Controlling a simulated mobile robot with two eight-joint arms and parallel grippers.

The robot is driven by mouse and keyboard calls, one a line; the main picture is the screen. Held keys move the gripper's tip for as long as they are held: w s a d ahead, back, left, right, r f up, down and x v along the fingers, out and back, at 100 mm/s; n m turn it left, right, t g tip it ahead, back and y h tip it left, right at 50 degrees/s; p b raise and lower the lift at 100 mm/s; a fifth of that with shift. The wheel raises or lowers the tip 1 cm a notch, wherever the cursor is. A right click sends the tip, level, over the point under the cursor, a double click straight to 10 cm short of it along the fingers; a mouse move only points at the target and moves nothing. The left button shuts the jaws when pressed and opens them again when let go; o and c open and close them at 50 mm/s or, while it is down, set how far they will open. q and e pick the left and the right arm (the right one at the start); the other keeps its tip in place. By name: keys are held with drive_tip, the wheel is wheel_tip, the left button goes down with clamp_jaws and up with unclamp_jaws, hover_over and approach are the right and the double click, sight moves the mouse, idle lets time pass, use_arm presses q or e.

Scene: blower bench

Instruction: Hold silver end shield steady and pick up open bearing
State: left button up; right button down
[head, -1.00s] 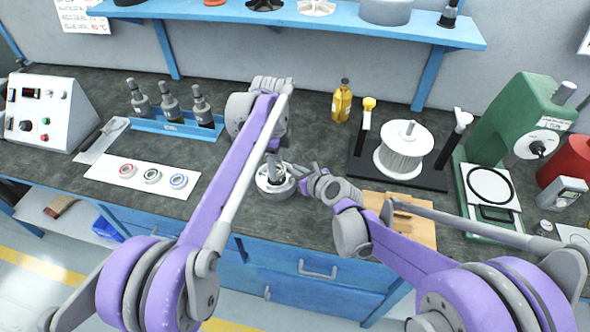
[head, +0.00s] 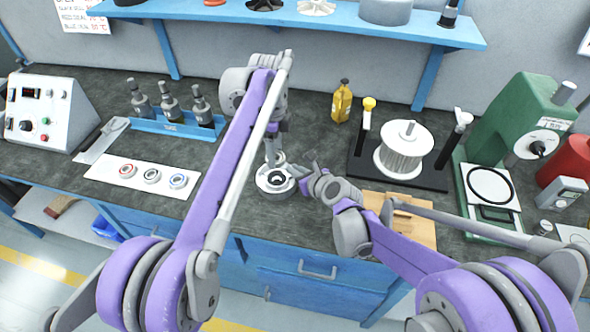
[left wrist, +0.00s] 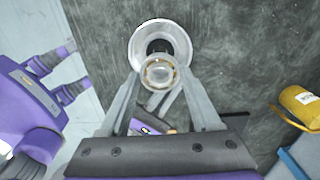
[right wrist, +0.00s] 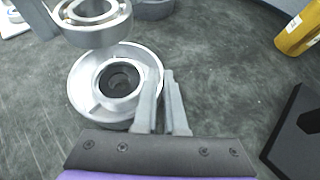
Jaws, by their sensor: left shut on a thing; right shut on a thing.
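The silver end shield (head: 275,182) sits on the bench, a round metal dish with a raised hub and dark bore; it also shows in the right wrist view (right wrist: 88,72). My right gripper (right wrist: 170,74) is shut at the end shield's near rim. The open bearing (right wrist: 97,20), a shiny steel ring, is in my left gripper (left wrist: 150,80), clear above the end shield and offset from its bore. The bearing also shows between the left fingertips in the left wrist view (left wrist: 159,73), balls visible. In the head view the left fingers are small.
A white mat (head: 105,171) at left holds bearings with red, grey and blue rings. A yellow bottle (head: 341,102), a fixture with a white finned part (head: 404,150) and a green press (head: 515,125) stand right.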

drive_tip(key=c, duration=0.9)
unclamp_jaws()
drive_tip(key=v, duration=1.1)
drive_tip(key=shift+s+d+r, duration=0.1)
drive_tip(key=shift+s+d, duration=0.05)
drive_tip(key=shift+s, duration=0.15)
drive_tip(key=shift+s+r, duration=0.1)
drive_tip(key=shift+s, duration=0.05)
